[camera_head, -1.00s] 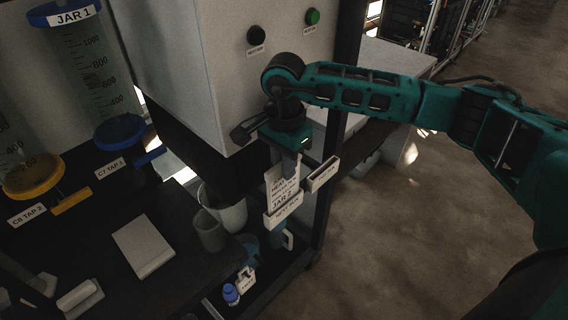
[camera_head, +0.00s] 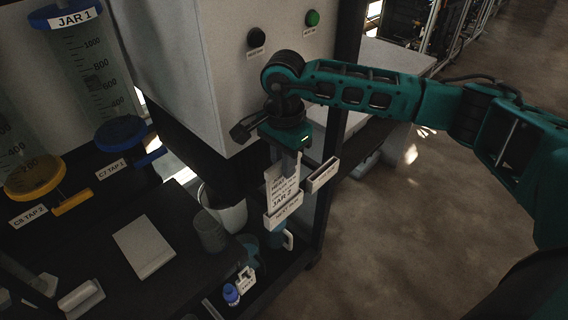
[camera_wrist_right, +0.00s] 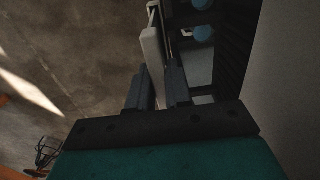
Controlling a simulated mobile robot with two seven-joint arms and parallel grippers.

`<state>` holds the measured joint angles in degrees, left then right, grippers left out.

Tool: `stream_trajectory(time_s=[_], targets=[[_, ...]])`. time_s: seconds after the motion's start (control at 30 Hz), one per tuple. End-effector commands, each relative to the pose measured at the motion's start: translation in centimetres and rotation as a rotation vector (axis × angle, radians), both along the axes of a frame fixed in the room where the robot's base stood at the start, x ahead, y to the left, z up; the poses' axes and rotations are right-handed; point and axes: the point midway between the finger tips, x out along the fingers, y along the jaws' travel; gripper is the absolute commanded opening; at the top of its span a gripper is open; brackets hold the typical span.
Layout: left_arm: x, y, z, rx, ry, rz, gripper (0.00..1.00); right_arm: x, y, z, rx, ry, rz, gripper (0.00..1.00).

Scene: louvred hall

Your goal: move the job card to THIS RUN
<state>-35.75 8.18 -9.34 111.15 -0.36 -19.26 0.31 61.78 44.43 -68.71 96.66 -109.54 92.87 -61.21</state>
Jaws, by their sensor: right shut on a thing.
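The job card (camera_head: 280,190) is white with dark print; I can read JAR 2 on it. My right gripper (camera_head: 289,162) points down and is shut on the card's upper part. The card's lower edge is at or behind a pale card holder (camera_head: 285,211), so I cannot tell whether it is clear of the slot. A second pale holder (camera_head: 323,174) sits up and to the right, with no card showing. Both holder labels are too blurred to read surely. In the right wrist view, a pale flat piece (camera_wrist_right: 152,52) shows between my fingers (camera_wrist_right: 160,88). My left gripper is not in view.
A grey cabinet (camera_head: 215,80) with black and green buttons stands behind my gripper. JAR 1 (camera_head: 85,70) and yellow and blue taps are at left. Cups (camera_head: 211,232) and a small blue bottle (camera_head: 231,294) stand below. Open floor (camera_head: 410,240) lies right.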

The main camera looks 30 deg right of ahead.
Motion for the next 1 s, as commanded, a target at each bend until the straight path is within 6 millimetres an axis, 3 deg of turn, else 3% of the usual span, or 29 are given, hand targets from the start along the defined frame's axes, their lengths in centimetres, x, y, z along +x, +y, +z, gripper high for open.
stream_trajectory(time_s=[0.23, 0.8, 1.0], targets=[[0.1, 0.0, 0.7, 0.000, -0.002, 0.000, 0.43, 0.0, 0.0, 0.9, 0.000, -0.001, 0.000, 0.00], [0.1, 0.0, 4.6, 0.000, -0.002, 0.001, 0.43, 0.0, 0.0, 7.8, -0.001, -0.001, 0.001, 0.00], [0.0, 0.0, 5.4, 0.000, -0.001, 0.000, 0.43, 0.0, 0.0, 9.3, -0.001, 0.000, 0.000, 0.00]])
